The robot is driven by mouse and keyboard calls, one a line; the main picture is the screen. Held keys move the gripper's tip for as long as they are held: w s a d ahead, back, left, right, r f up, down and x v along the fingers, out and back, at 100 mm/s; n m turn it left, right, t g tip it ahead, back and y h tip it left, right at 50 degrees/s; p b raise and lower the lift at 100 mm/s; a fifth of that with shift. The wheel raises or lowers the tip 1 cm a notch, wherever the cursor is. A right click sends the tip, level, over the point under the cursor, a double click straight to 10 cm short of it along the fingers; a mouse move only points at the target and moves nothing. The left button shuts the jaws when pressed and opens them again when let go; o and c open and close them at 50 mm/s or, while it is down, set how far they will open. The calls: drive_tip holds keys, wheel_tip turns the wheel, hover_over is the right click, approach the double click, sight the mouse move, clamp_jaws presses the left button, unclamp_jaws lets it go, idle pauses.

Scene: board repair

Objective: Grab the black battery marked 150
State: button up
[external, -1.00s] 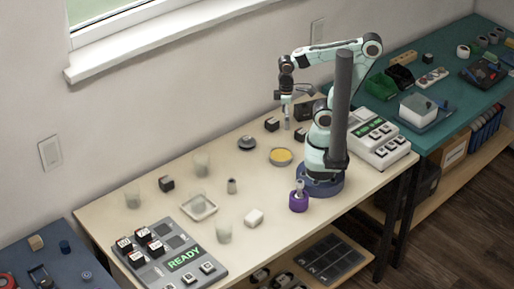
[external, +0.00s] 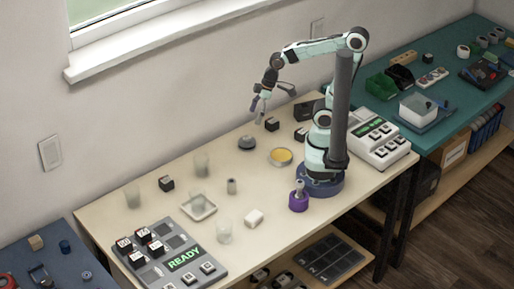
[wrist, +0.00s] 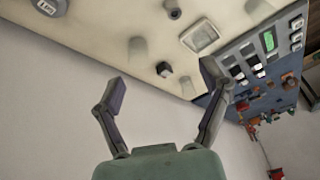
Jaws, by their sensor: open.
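Several small black blocks that look like batteries are on the pale bench, and I cannot read 150 on any. One black block (external: 166,184) sits alone at the left back; it also shows in the wrist view (wrist: 164,70) beyond the fingertips. Another black block (external: 272,125) is near the back edge, just right of my gripper, and a third (external: 300,135) is beside the arm. My gripper (external: 260,109) is open and empty, raised above the back of the bench. In the wrist view its two fingers (wrist: 164,88) are spread wide with nothing between them.
A grey board (external: 207,262) reading READY holds several black blocks at the front left. The wall (external: 150,130) is close behind.

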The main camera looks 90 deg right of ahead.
drive_tip(key=w+d+f+m, duration=0.3)
drive_tip(key=d+f, duration=0.1)
drive_tip(key=d, duration=0.5)
drive_tip(key=m+g+h, duration=0.2)
drive_tip(key=m+g, duration=0.2)
drive_tip(key=m, duration=0.4)
hover_over(302, 131)
wheel_tip(302, 131, down, 13)
drive_tip(key=shift+f, duration=0.15)
drive_tip(key=shift+s+d+f, duration=0.1)
drive_tip(key=shift+f, duration=3.2)
drive_tip(key=c, duration=1.3)
